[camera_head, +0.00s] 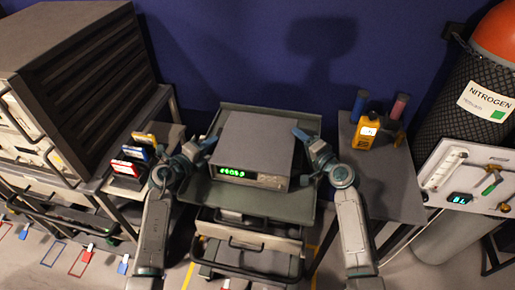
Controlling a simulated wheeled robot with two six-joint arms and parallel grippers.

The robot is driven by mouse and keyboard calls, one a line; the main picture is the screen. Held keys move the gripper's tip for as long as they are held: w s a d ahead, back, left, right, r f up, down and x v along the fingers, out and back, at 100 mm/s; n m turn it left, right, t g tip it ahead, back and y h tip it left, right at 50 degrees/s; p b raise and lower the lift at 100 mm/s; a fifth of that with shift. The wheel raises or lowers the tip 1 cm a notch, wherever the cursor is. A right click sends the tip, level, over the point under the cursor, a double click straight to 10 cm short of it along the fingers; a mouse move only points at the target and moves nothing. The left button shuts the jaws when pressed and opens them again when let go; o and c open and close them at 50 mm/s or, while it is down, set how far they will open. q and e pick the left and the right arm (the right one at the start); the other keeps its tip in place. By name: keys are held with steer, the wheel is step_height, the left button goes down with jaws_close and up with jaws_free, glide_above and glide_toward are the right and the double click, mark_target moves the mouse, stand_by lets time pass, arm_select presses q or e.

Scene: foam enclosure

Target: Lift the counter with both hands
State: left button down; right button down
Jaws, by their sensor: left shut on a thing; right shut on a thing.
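The counter (252,145) is a grey box with a green lit digit display on its front face. It is over the grey-green top tray (222,196) of a cart in the middle of the head view. My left gripper (207,143) is shut on the counter's left side. My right gripper (299,135) is shut on its right side. The fingertips are small and partly hidden against the box. I cannot tell whether the counter's underside touches the tray.
A grey rack (80,75) stands at the left, with red, yellow and blue items (130,160) beside it. A side table (385,185) at the right holds a yellow meter (367,130). A nitrogen cylinder (465,95) and a gauge panel (465,180) stand farther right.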

steer(key=shift+a, duration=0.1)
arm_select(q)
steer(key=shift+r, duration=0.2)
arm_select(e)
steer(key=shift+r, duration=0.3)
arm_select(q)
steer(key=shift+r+p, duration=0.1)
steer(key=shift+p, duration=0.2)
arm_select(e)
steer(key=shift+r, duration=0.15)
